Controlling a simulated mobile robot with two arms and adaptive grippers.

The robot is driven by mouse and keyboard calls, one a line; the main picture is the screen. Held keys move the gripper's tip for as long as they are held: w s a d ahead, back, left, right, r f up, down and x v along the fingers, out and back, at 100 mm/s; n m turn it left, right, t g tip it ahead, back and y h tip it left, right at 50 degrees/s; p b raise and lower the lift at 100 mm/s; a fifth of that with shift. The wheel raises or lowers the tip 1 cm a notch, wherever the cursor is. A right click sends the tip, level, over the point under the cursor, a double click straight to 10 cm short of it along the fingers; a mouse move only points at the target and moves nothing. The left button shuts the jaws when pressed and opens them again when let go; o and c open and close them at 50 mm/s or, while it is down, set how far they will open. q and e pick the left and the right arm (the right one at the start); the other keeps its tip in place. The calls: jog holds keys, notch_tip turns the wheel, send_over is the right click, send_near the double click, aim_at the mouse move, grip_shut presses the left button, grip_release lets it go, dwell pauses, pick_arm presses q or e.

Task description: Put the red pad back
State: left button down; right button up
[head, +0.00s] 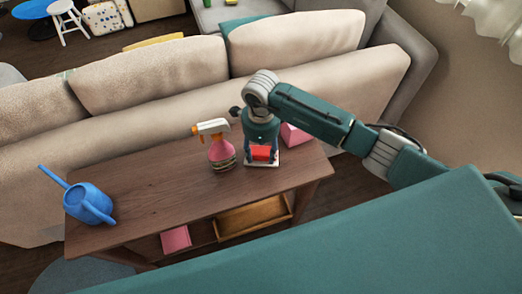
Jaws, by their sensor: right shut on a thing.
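The red pad (262,153) is at the right part of the wooden console table, just above or in a small white holder (249,164). I cannot tell whether it touches the holder. My right gripper (262,146) comes down over it from above, with its fingers on either side, shut on the pad. The gripper hides the pad's upper part. My left gripper is out of view.
A pink spray bottle (221,153) stands just left of the gripper, and a pink box (296,134) is close on its right. A blue watering can (88,203) stands at the table's (150,185) left end. The table's middle left is clear. A beige sofa (150,75) backs it.

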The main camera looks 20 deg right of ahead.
aim_at(261, 153)
jog(key=shift+f, duration=0.2)
jog(key=o, duration=1.1)
jog(key=shift+r, duration=0.15)
jog(key=shift+r, duration=0.6)
notch_tip(261, 153, up, 11)
jog(key=b, duration=0.1)
